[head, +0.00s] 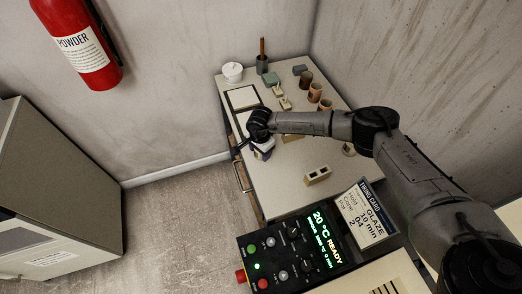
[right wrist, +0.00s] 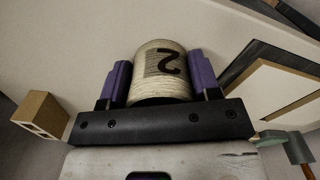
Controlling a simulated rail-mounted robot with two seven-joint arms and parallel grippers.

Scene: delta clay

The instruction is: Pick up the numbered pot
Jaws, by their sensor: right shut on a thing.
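The numbered pot (right wrist: 160,65) is a pale, ribbed cylinder with a dark "2" on its side, upside down in the right wrist view. My right gripper (right wrist: 160,84) is shut on it, with a purple finger against each side. In the head view my right gripper (head: 262,150) is over the left edge of the worktable (head: 291,190), and my wrist hides most of the pot there. I cannot tell whether the pot touches the tabletop. My left gripper is out of view.
Brown cups (head: 315,92), small blocks and a white bowl (head: 232,71) stand at the table's back. A framed board (head: 243,97) lies at the left. A tan block with holes (head: 317,176) sits near the front, by the control panel (head: 290,250) and a firing card (head: 364,215).

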